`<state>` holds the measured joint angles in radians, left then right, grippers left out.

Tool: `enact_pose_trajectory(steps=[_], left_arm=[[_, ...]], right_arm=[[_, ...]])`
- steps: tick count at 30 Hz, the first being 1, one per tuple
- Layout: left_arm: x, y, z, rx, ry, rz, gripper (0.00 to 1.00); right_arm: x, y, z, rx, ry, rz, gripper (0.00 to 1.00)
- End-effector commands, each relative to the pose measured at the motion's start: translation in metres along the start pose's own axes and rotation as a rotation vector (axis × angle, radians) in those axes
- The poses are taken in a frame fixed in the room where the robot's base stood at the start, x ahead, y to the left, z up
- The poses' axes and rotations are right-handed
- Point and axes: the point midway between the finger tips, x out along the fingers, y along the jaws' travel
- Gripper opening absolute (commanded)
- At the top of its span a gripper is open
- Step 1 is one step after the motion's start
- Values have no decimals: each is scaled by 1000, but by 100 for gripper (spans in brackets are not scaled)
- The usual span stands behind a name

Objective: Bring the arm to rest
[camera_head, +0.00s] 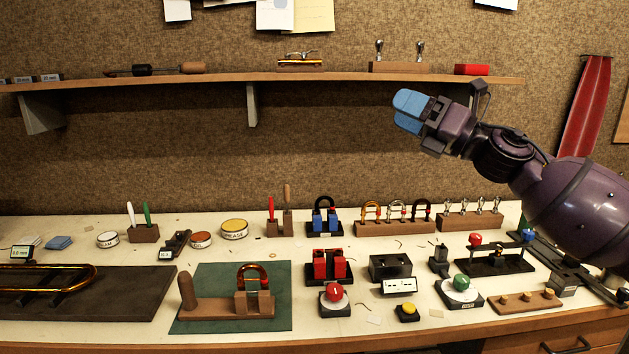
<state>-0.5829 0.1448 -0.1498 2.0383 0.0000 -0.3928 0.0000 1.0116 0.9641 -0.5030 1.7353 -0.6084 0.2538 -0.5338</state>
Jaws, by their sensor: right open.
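My right gripper (412,112) is raised at the upper right, its blue fingertips pointing left. It hangs in front of the wall, just below the shelf line and well above the bench. It is open, and I see nothing between the fingers. My purple right arm (575,200) comes in from the right edge. My left gripper is not in view.
The white bench (140,335) holds a green mat (215,275) with a wooden fixture (220,307), a dark board (120,300) with brass tubing, racks, tins and buttons. A wooden shelf (230,80) runs along the wall, close to the gripper.

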Motion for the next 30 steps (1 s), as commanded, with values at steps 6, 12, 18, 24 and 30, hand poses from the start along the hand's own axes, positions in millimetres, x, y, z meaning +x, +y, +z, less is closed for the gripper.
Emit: enact_pose_trajectory(steps=[6, 12, 18, 24, 30], left_arm=[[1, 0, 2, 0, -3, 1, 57], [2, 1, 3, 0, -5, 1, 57], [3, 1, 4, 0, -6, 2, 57], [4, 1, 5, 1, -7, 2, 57], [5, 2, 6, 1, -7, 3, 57]], right_arm=[[-34, -53, -66, 617, -233, -73, 61], [-81, -97, -132, 1084, -441, -157, 61], [-138, -129, -206, 1463, -650, -250, 61], [-200, -144, -282, 1744, -852, -344, 61], [-265, -142, -354, 1931, -1041, -429, 61]])
